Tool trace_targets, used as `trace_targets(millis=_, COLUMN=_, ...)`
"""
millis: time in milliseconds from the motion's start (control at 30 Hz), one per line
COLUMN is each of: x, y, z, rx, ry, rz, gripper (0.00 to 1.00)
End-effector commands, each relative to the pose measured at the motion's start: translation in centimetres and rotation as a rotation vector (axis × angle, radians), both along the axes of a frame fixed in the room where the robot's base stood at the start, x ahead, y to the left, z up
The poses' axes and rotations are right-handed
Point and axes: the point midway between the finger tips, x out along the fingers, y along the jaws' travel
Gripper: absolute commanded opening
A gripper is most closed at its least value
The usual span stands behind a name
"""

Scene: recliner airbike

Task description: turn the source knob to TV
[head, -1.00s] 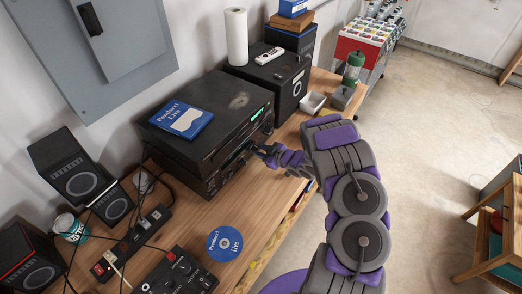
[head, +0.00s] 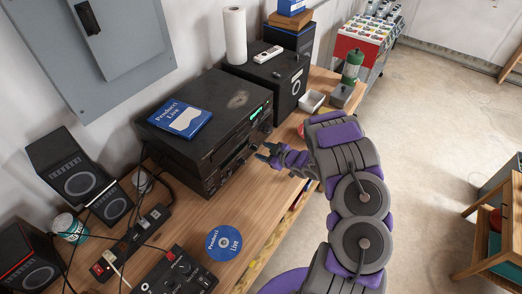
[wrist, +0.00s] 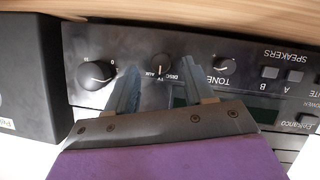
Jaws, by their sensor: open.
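The black stereo receiver (head: 225,165) sits on the wooden bench under another black unit. The wrist view shows its front panel upside down. The small source knob (wrist: 160,65), with TV, AUX and DISC lettering, lies between the fingertips of my gripper (wrist: 159,62) in that picture. The fingers are spread, one on each side of the knob, and I see no contact. The knob's exact setting is too small to read surely. In the head view my gripper (head: 264,152) is open just in front of the receiver, with a small gap.
A large knob (wrist: 97,72) and the tone knob (wrist: 224,67) flank the source knob. The bench (head: 262,205) is mostly clear before the receiver, with a blue disc (head: 224,243) at the front. A speaker (head: 268,85) and white tray (head: 312,101) stand beyond.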

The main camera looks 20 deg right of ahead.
Motion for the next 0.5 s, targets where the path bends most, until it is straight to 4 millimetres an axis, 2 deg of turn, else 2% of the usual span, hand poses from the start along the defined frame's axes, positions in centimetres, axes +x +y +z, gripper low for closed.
trace_targets(millis=500, x=-9.4, y=-5.1, z=4.0, rx=-0.003, ry=0.005, rz=-0.005, gripper=0.53)
